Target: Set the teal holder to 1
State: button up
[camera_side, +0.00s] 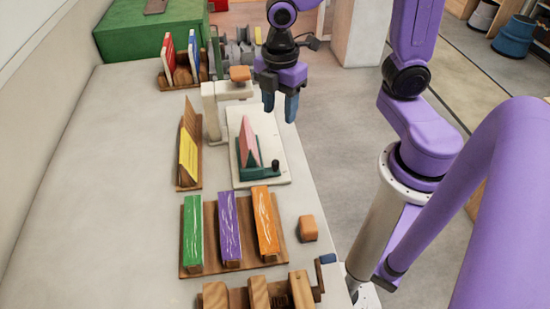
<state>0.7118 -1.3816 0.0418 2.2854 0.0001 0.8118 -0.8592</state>
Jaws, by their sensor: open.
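The teal holder (262,173) sits on a pale board (269,138) near the table's right edge. A pink tent-shaped piece (250,146) stands upright in it. A small black knob (275,165) rises at the holder's near right corner. No numbers or setting marks can be read on it at this size. My gripper (280,108) hangs with its blue fingers down, beyond the holder in the picture, above the far end of the board. It is open with nothing between the fingers, and apart from the holder.
A cream post with an orange-topped arm (240,74) stands just left of my gripper. A yellow book (188,155) on a wooden stand is left of the board. Nearer are a rack (210,268) with green, purple and orange books and an orange block (308,228). The table's left side is clear.

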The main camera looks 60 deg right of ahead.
aim_at(275, 162)
jog(key=f, duration=1.2)
jog(key=w+f, duration=0.1)
jog(key=f, duration=0.4)
jog(key=shift+w+f, duration=0.1)
jog(key=shift+f, duration=0.3)
